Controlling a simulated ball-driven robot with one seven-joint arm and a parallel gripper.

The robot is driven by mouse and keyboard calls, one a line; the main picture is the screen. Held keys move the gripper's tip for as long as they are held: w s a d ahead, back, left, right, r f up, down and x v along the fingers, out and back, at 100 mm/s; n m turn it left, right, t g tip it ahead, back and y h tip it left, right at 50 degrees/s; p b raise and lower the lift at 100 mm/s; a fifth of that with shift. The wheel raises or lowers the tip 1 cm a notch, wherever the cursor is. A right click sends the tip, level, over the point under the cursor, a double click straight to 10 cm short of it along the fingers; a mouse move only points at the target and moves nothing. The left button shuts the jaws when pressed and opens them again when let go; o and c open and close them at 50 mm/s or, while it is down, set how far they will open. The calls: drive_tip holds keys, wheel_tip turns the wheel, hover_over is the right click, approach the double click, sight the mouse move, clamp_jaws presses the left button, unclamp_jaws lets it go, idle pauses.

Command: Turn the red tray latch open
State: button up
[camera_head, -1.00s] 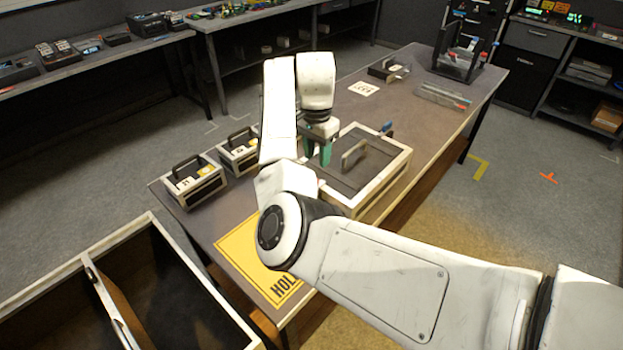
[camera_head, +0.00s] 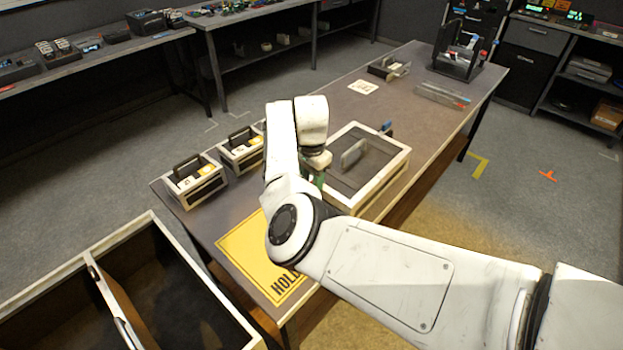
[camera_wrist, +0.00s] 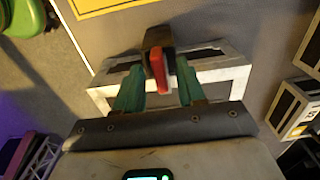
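The red latch (camera_wrist: 158,76) shows in the wrist view as a short red lever beside a dark block (camera_wrist: 157,38), on the white-edged tray box (camera_wrist: 225,74). My gripper (camera_wrist: 157,88) has two teal fingers spread apart, one on each side of the latch. I see gaps between latch and fingers; whether the latch lies fully at fingertip depth I cannot tell. In the head view the tray box (camera_head: 375,160) stands on the bench with a grey handle on its lid. My gripper (camera_head: 315,178) is low at the box's left side there, and my arm hides the latch.
Two small handled boxes (camera_head: 196,182) (camera_head: 241,150) stand left of my gripper. A yellow sign (camera_head: 258,262) lies at the bench's near end. A blue-tipped part (camera_head: 387,128) sits at the box's far corner. An open bin (camera_head: 150,285) stands at the lower left.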

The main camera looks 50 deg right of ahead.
drive_tip(key=shift+f, duration=0.1)
clamp_jaws()
idle(0.3)
idle(0.4)
drive_tip(key=n+p, duration=0.2)
drive_tip(key=n, duration=0.1)
drive_tip(key=shift+n, duration=0.4)
drive_tip(key=n+p, duration=0.2)
drive_tip(key=n, duration=0.2)
drive_tip(key=shift+n, duration=0.3)
drive_tip(key=n+p, duration=0.2)
drive_tip(key=n, duration=0.3)
drive_tip(key=shift+n+p, duration=0.55)
drive_tip(key=shift+n, duration=1.75)
